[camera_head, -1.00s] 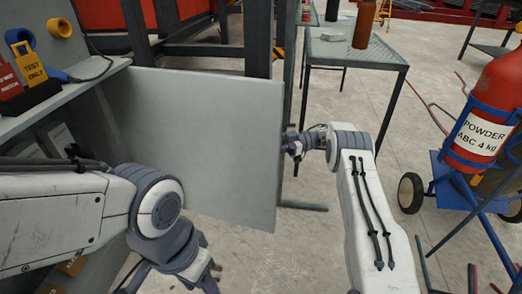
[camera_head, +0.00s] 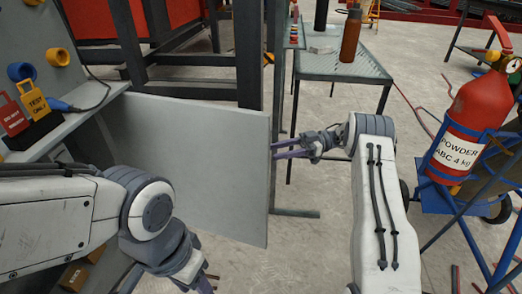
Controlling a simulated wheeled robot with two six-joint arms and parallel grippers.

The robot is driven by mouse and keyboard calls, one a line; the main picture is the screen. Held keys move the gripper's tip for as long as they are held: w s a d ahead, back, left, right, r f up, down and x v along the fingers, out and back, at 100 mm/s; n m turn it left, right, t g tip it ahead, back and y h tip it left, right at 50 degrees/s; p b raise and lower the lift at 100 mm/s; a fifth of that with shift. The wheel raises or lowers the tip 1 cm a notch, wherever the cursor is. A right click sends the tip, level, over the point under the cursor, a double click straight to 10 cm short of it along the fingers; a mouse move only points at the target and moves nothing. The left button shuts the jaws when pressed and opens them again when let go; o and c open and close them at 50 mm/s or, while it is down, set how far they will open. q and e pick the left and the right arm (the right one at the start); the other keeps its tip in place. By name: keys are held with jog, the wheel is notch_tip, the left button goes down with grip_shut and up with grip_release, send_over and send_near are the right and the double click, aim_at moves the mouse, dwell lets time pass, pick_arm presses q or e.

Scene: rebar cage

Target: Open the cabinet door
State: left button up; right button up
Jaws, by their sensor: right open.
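The grey cabinet door (camera_head: 200,160) stands swung out from the cabinet (camera_head: 62,128) at the left, and its free edge faces right. The cabinet's inside is partly visible below its top and is largely hidden by my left arm. My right gripper (camera_head: 284,149) is open, just right of the door's free edge, with its fingers pointing left toward it. I cannot tell whether they touch the door. My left gripper (camera_head: 200,284) is low in front of the door, partly cut off by the bottom edge, and its jaws are not clear.
Red and yellow lockout tags (camera_head: 30,103) sit on the cabinet top. A metal table (camera_head: 345,68) with an orange bottle (camera_head: 350,35) stands behind. A red fire extinguisher (camera_head: 468,125) on a blue cart is at the right.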

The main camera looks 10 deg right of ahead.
jog(key=shift+s+d+r+p, duration=0.55)
jog(key=shift+s+d+r, duration=0.5)
jog(key=shift+s+d, duration=0.3)
